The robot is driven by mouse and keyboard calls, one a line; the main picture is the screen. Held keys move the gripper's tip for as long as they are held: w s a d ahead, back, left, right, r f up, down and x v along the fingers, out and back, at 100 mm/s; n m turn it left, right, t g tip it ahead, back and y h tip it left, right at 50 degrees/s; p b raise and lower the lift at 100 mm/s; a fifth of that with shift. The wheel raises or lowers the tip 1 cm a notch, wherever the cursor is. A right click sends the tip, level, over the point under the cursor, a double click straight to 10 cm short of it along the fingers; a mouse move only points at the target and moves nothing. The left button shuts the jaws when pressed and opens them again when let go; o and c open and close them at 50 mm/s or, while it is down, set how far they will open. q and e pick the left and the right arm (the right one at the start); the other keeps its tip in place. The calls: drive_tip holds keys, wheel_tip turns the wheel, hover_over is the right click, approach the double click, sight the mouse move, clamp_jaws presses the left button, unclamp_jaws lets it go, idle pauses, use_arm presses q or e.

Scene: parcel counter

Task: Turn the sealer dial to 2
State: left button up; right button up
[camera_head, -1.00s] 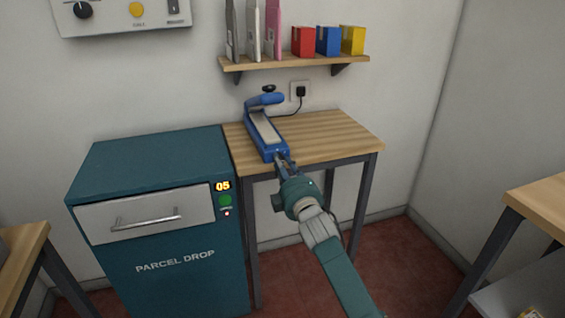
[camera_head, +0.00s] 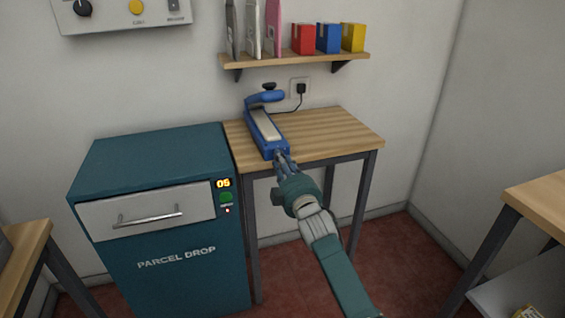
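The blue sealer (camera_head: 265,130) stands on a small wooden table, with its pale top strip facing up and its arm with a dark knob at the back. Its front end points toward me. My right gripper (camera_head: 282,157) is at that front end, with its fingertips touching or very close to it. The dial is hidden behind the fingers, so I cannot read its setting. The fingers are too small and overlapped to tell whether they are shut on the dial. My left gripper is not in view.
The teal parcel drop cabinet (camera_head: 160,160) stands left of the table (camera_head: 335,135), its display showing 05. A shelf (camera_head: 295,60) with envelopes and small boxes hangs above. A cord runs from the sealer to a wall socket (camera_head: 300,88). The table's right side is clear.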

drive_tip(key=shift+o, duration=1.4)
drive_tip(key=shift+s, duration=0.1)
drive_tip(key=v, duration=1.2)
drive_tip(key=shift+a+f, duration=0.1)
